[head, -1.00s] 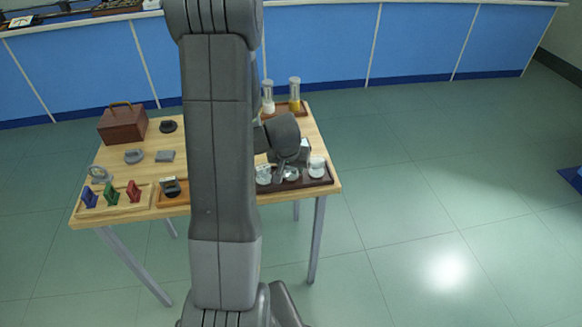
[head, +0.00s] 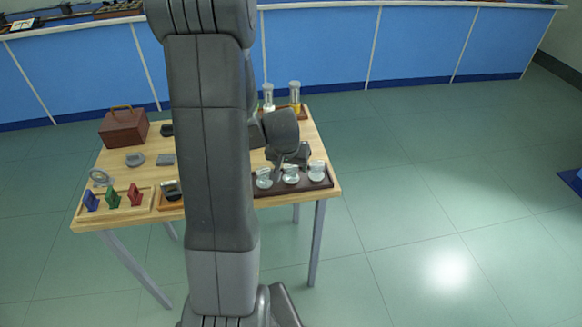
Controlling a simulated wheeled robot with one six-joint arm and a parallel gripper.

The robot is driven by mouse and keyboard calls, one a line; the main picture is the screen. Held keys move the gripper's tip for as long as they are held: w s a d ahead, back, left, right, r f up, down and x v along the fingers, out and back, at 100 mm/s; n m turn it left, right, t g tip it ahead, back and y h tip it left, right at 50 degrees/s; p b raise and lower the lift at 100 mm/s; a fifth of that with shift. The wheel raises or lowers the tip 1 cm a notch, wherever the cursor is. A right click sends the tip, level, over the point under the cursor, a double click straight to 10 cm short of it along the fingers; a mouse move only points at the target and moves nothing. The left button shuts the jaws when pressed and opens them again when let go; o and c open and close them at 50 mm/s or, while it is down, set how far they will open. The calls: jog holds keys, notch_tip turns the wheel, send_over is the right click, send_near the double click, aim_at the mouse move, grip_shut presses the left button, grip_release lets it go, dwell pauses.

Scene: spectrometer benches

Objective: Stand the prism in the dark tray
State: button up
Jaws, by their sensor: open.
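The dark tray (head: 318,184) lies at the front right of the wooden table. Several clear, round-looking glass pieces stand in it, among them a left one (head: 264,179), a middle one (head: 291,175) and a right one (head: 317,171). I cannot tell whether any of these is the prism, and I cannot pick out the prism elsewhere. My gripper (head: 290,163) is open, just above and behind the left and middle part of the tray. Its fingertips are small here, and I see nothing held between them. My arm hides the middle of the table.
A light tray holds blue, green and red pieces (head: 113,198) at the front left. An orange tray (head: 165,204) sits beside it, partly behind my arm. A brown case (head: 124,127) stands at the back left. Two cylinders (head: 295,95) stand in a back-right tray.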

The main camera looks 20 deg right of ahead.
jog(key=v, duration=0.8)
jog(key=shift+r+p, duration=0.15)
jog(key=shift+p, duration=0.15)
